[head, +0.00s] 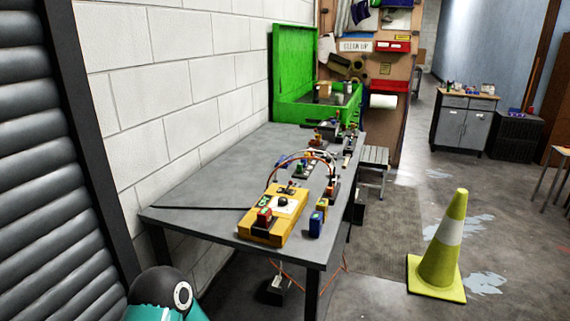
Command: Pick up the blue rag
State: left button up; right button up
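A dark blue cloth-like thing (360,11) hangs at the top of the brown board at the back, cut by the upper edge of the head view. It looks like a rag, but it is too small to be sure. No other blue rag shows on the table or floor. A teal and black part of my own arm shows at the bottom left. Neither of my grippers is in view, and both are far from the board.
A grey table (190,185) along the white wall holds a yellow box (275,222), small devices and an open green case (295,75). A "CLEAN UP" board (385,70) stands behind. A yellow cone (438,260) stands on the right; floor lies clear between cone and cabinet (463,122).

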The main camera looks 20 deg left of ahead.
aim_at(285, 166)
jog(key=u, duration=1.85)
jog(key=i, duration=0.1)
jog(key=z, duration=3.2)
jog(key=i, duration=3.35)
jog(key=u, duration=2.6)
